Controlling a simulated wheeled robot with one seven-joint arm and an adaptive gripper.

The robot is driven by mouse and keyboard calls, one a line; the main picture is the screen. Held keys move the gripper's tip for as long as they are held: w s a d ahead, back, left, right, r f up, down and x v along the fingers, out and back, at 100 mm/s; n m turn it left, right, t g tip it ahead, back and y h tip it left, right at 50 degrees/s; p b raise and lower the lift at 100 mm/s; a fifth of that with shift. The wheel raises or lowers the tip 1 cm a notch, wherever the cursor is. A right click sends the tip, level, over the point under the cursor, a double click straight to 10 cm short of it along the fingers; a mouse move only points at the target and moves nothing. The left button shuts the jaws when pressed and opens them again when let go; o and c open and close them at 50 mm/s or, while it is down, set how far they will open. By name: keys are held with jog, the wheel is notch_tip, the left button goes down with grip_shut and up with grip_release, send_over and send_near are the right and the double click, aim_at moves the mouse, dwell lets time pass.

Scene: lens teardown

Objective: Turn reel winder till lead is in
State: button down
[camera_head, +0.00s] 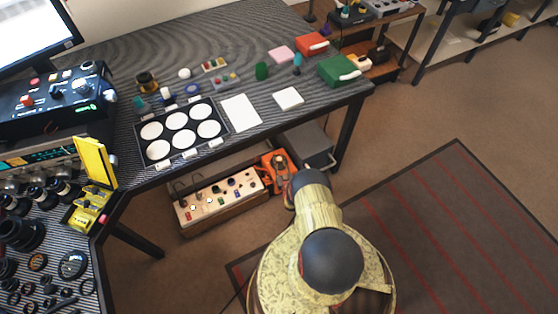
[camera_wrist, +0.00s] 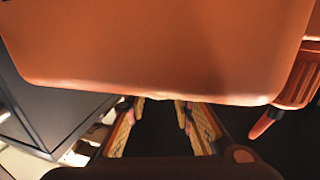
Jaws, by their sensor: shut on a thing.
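An orange body (camera_wrist: 165,45), which I take to be the reel winder, fills the top of the wrist view, very close to the camera. An orange ribbed part with a pointed tip (camera_wrist: 295,85) shows at its right. My gripper (camera_wrist: 160,103) reaches in below the orange body, its tips at its lower edge. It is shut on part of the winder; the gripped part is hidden. In the head view an orange thing (camera_head: 275,163) sits low beside the table, at the end of my arm; my fingers are hidden there. No lead can be made out.
A wooden-sided box with knobs (camera_head: 218,198) stands left of the orange thing, under the striped table (camera_head: 225,50). A dark grey case (camera_head: 306,146) is close behind on the right. A dark mat with red stripes (camera_head: 440,230) and open floor lie to the right.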

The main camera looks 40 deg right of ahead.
jog(key=shift+m+g+h, duration=1.2)
jog(key=shift+m+h, duration=0.2)
jog(key=shift+h, duration=0.7)
jog(key=c, duration=1.5)
grip_release()
jog(key=v, duration=1.2)
jog(key=shift+r, duration=0.2)
